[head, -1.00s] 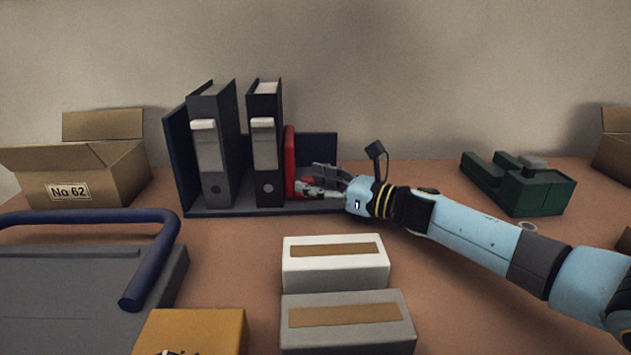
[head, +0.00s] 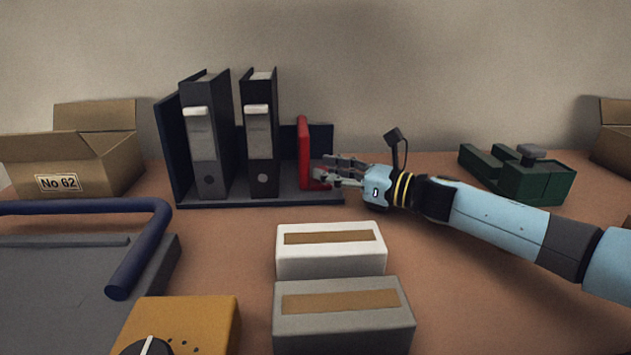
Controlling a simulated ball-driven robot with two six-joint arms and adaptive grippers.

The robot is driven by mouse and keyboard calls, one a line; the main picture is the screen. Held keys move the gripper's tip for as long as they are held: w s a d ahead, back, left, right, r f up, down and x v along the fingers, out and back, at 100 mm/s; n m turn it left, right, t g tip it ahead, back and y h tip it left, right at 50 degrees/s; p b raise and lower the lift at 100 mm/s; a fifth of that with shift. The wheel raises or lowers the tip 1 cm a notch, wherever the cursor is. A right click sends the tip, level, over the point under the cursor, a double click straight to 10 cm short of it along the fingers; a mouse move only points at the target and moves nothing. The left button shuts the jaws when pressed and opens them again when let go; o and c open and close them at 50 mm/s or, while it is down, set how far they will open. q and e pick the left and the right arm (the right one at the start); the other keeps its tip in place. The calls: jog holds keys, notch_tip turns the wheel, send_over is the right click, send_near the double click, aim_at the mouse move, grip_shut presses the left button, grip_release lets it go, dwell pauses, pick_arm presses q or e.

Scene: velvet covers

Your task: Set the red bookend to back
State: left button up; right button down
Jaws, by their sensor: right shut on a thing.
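The red bookend (head: 304,152) stands upright on the dark blue rack (head: 230,201), toward its right end. Two binders, a grey one (head: 207,140) and a black one (head: 260,140), stand to its left with a gap between the black binder and the bookend. My right gripper (head: 322,174) comes in from the right and is shut on the lower part of the bookend, hiding some of its foot. My left gripper is not in view.
White (head: 330,262) and grey (head: 342,328) boxes lie in front of the rack. An open carton (head: 105,165) stands at left, near a grey case with a blue handle (head: 150,240). A yellow box (head: 205,318) is at front. A green hole punch-like object (head: 535,185) stands right.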

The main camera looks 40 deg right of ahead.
jog(key=shift+s+d+f, duration=0.1)
jog(key=shift+s+d, duration=0.2)
jog(key=shift+d, duration=0.35)
jog(key=shift+a, duration=0.1)
jog(key=c, duration=1)
grip_release()
jog(key=shift+s, duration=0.1)
jog(key=shift+c, duration=0.2)
jog(key=shift+v, duration=3.85)
